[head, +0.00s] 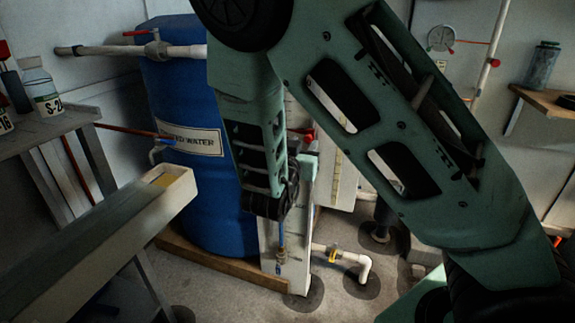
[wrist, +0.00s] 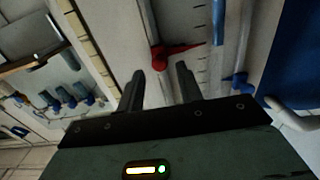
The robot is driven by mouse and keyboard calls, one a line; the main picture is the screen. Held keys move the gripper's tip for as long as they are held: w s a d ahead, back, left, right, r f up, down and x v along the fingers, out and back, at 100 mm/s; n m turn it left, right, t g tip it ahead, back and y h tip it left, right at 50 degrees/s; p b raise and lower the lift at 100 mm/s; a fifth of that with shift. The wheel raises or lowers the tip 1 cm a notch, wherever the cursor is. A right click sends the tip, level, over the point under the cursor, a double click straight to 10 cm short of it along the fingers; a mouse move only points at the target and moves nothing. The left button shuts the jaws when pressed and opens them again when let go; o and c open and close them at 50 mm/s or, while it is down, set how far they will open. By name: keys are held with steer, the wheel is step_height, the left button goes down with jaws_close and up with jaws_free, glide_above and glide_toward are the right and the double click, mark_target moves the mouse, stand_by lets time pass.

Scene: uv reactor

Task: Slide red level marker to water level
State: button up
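In the wrist view, my gripper (wrist: 160,70) is open, with its two dark fingers apart and nothing between them. The red level marker (wrist: 172,52) appears just beyond the fingertips, its narrow end pointing right towards a pale scale board (wrist: 200,65) with dark tick marks. I cannot tell whether a finger touches it. In the head view, my arm covers most of the board (head: 294,265), and my fingers cannot be made out.
A blue water barrel (head: 200,120) stands left of the board on a wooden base (head: 205,255). A pale beam (head: 110,235) juts in from the lower left. A shelf with bottles (head: 50,130) is at the left. White pipework (head: 350,258) lies low, right of the board.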

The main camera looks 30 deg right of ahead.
steer(key=p+v, duration=0.2)
steer(key=v, duration=1.1)
